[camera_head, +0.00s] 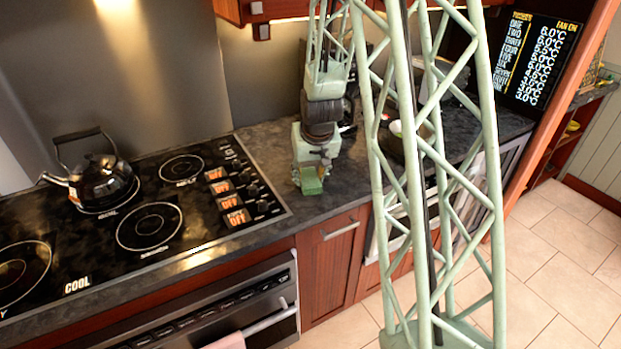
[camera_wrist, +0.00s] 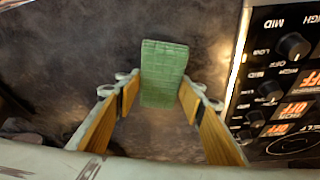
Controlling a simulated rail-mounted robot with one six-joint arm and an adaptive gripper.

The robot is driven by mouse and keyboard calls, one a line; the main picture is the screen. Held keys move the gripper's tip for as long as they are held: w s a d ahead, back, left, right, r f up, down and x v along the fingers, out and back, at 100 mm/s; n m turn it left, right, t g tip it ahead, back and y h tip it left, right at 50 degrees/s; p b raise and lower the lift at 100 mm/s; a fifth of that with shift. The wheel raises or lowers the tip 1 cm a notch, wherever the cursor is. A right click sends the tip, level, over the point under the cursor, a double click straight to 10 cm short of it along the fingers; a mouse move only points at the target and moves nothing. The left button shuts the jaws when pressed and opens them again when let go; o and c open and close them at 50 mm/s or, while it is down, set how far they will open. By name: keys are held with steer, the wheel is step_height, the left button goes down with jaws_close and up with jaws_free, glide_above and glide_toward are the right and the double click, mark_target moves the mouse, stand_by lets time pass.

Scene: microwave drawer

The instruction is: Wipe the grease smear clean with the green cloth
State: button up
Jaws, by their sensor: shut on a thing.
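The green cloth (camera_head: 311,186) is a small folded block at the tip of my gripper (camera_head: 311,172), low over the dark countertop right of the cooktop. In the wrist view the cloth (camera_wrist: 163,65) sits between the two fingers of my gripper (camera_wrist: 160,90), which are shut on it. It sticks out past the fingertips. I cannot tell whether it touches the counter. The grease smear cannot be told apart from the mottled dark counter surface, and the cloth and gripper hide part of that surface.
The cooktop (camera_head: 150,227) with its knobs and orange OFF displays lies left of the gripper; its control strip (camera_wrist: 285,95) is close on the right in the wrist view. A black kettle (camera_head: 102,182) stands on a rear burner. Bare counter (camera_head: 345,192) lies around the cloth.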

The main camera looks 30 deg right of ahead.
mark_target(291, 189)
steer(key=shift+a+r+p, duration=0.1)
steer(key=shift+a+p, duration=0.05)
steer(key=shift+p, duration=0.15)
steer(key=shift+w+a+p, duration=0.1)
steer(key=shift+a+p, duration=0.6)
steer(key=shift+p, duration=0.55)
steer(key=shift+a+p, duration=0.25)
steer(key=shift+p, duration=0.3)
steer(key=shift+a, duration=0.15)
steer(key=shift+w+a+p, duration=0.1)
steer(key=shift+a+p, duration=0.55)
steer(key=shift+a, duration=0.4)
steer(key=shift+w+a+p, duration=0.1)
steer(key=shift+a+p, duration=0.35)
steer(key=shift+a, duration=0.55)
